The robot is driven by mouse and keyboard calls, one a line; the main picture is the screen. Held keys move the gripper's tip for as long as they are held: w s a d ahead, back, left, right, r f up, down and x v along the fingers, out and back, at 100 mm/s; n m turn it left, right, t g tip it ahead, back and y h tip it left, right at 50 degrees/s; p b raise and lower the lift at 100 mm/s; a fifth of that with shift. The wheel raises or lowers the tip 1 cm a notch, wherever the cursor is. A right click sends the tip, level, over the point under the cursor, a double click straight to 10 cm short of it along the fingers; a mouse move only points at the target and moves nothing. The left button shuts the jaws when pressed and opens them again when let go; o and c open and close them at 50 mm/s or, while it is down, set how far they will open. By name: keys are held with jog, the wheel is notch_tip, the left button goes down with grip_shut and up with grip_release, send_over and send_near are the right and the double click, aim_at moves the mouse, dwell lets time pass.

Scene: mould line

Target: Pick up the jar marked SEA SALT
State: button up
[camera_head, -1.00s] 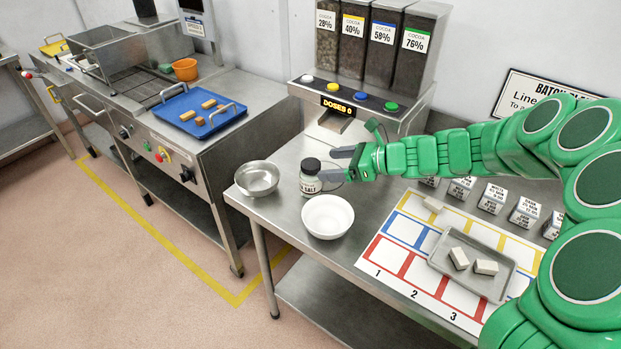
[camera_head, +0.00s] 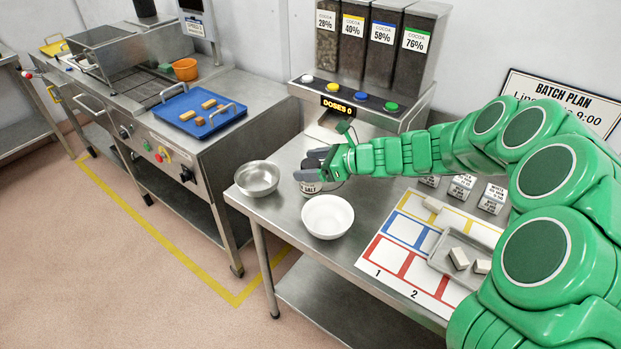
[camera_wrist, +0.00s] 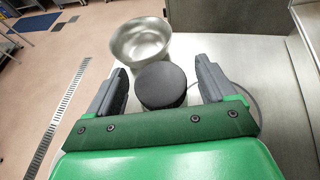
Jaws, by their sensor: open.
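The jar marked SEA SALT (camera_head: 308,188) stands on the steel table between a metal bowl and a white bowl. Its label shows only in part in the head view, and my gripper hides its lid there. In the wrist view its round black lid (camera_wrist: 161,85) lies between my two fingers. My gripper (camera_head: 315,163) is open around the top of the jar, with a finger on each side. In the wrist view my gripper (camera_wrist: 158,80) shows a gap on both sides of the lid, wider on the right.
A metal bowl (camera_head: 257,178) stands left of the jar, just beyond it in the wrist view. A white bowl (camera_head: 328,217) stands close in front. The cocoa dispenser (camera_head: 350,100) rises behind. A mat with coloured squares (camera_head: 372,252) and a metal tray lie to the right.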

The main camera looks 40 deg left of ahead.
jog(key=shift+c, duration=0.3)
jog(key=c, duration=1.2)
jog(key=shift+o, duration=0.2)
